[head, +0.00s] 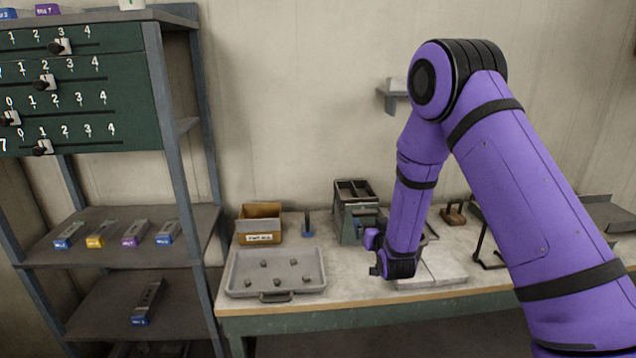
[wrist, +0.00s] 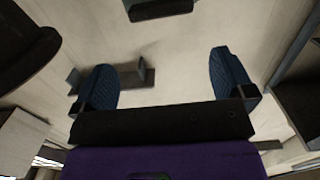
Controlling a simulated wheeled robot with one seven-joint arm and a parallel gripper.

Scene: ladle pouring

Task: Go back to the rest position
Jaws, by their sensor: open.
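My gripper (head: 375,268) is above the workbench (head: 400,302), at the lower end of my purple arm, in front of a dark green box (head: 350,225). In the wrist view my gripper (wrist: 164,86) shows two blue ribbed fingers spread wide apart. Nothing is held between them.
A grey tray (head: 235,278) with several small dark pieces lies left of my gripper. A cardboard box (head: 260,222) stands behind it. A metal rack (head: 185,180) with a green slider panel (head: 80,85) stands at the left. A flat pale plate (head: 440,272) lies right of my gripper.

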